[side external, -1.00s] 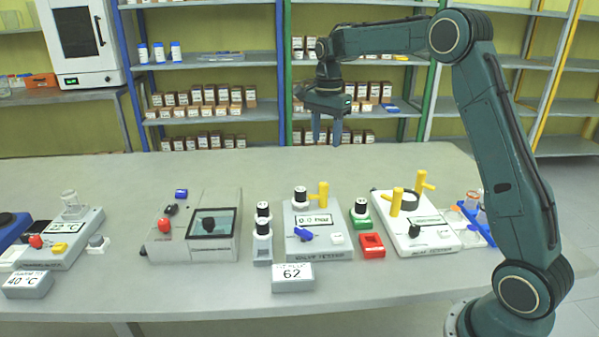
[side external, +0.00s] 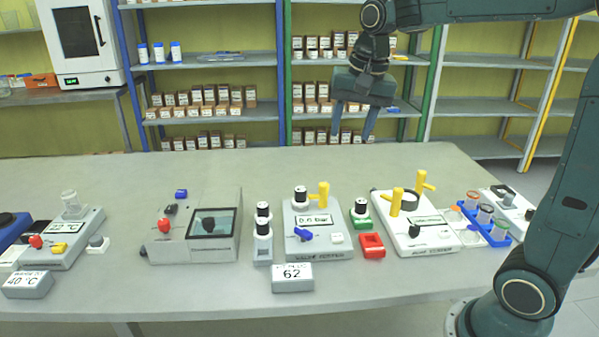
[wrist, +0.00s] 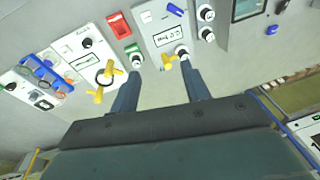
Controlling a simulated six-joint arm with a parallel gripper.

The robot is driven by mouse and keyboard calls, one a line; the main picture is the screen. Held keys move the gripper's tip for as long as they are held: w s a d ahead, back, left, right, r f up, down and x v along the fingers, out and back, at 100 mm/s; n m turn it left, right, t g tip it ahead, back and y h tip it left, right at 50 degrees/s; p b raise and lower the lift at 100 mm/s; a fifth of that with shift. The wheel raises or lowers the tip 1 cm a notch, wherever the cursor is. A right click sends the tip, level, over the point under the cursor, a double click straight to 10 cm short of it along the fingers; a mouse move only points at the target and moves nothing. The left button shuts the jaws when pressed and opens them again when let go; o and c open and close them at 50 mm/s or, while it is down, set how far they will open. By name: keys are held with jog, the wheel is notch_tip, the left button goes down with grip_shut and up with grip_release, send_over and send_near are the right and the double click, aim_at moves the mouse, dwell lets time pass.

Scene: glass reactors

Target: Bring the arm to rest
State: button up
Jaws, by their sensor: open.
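My gripper (side external: 353,122) hangs above the far edge of the grey table (side external: 330,165) in the side view, fingers pointing down and spread apart. It holds nothing. The wrist view shows the two fingers of my gripper (wrist: 160,90) apart, with bare table between them. Below and nearer the camera stands a white device with a small display (side external: 317,220), a blue lever and a yellow handle. To its right is another white device with yellow handles (side external: 430,232). My gripper touches none of them.
A grey device with a dark screen (side external: 213,223), a red block (side external: 371,245), a green block (side external: 360,217) and a blue rack (side external: 490,224) stand on the table. Shelves (side external: 350,115) with boxes stand behind. The table's far strip is clear.

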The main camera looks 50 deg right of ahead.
jog(key=s+a+f+n+t, duration=0.1)
jog(key=s+a+n, duration=0.1)
jog(key=s, duration=0.4)
jog(key=s+a+f+n+t, duration=0.1)
jog(key=s+a+f+n, duration=0.1)
jog(key=s+n, duration=0.2)
jog(key=s+a+f+n+t, duration=0.1)
jog(key=s+n, duration=0.3)
jog(key=s, duration=0.4)
jog(key=shift+s+a+f, duration=0.15)
jog(key=shift+a+f, duration=0.1)
jog(key=shift+a, duration=0.5)
